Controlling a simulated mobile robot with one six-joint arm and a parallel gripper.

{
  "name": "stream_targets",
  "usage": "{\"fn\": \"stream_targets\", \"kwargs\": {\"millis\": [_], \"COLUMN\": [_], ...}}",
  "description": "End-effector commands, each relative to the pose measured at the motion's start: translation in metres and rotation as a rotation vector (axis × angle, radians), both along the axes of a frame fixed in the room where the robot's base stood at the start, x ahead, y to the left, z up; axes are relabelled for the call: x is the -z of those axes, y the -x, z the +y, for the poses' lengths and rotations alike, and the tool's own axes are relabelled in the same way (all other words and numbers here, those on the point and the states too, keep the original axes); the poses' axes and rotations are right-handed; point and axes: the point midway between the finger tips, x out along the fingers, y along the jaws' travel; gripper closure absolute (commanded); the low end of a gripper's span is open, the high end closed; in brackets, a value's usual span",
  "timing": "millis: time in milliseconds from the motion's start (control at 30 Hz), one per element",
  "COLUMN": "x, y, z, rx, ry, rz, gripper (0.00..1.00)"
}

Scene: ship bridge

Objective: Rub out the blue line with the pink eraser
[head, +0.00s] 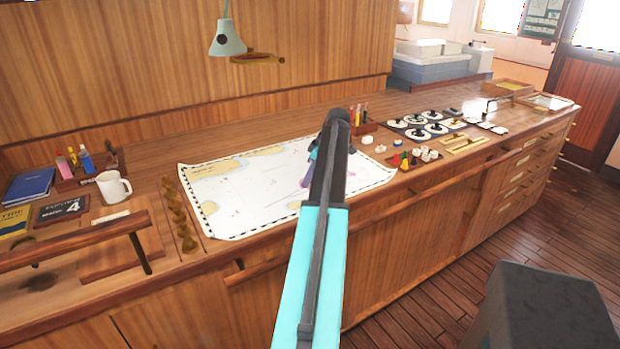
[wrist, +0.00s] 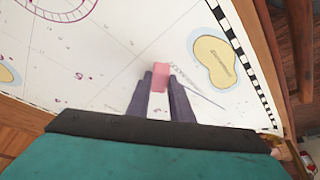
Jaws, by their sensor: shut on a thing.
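My gripper (wrist: 160,88) is shut on the pink eraser (wrist: 161,74), whose pink end shows between the dark fingertips in the wrist view. The eraser is over the white chart (wrist: 110,55); I cannot tell whether it touches the paper. Just right of it, a thin grey-blue line (wrist: 203,92) slants down to the right, with small marks along its upper part. I take this as the blue line. In the head view my gripper (head: 308,172) is low over the right half of the chart (head: 235,205), partly behind my arm, which hides the eraser and line.
A yellow island (wrist: 215,62) is printed beside the line. A mug (head: 113,187), a pen tray (head: 90,170) and books stand left of the chart. Small pieces (head: 418,156) and round dials (head: 425,122) lie to the right. A lamp (head: 226,40) hangs above.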

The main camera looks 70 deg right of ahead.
Motion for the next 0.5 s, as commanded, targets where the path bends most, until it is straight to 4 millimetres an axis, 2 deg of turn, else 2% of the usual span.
{"fn": "stream_targets", "kwargs": {"millis": [233,500], "x": [0.001,0.001], "y": [-0.001,-0.008], "z": [0.003,0.018], "rx": [-0.001,-0.002], "ry": [-0.002,-0.002], "rz": [0.001,0.001], "gripper": [0.98,0.98]}}
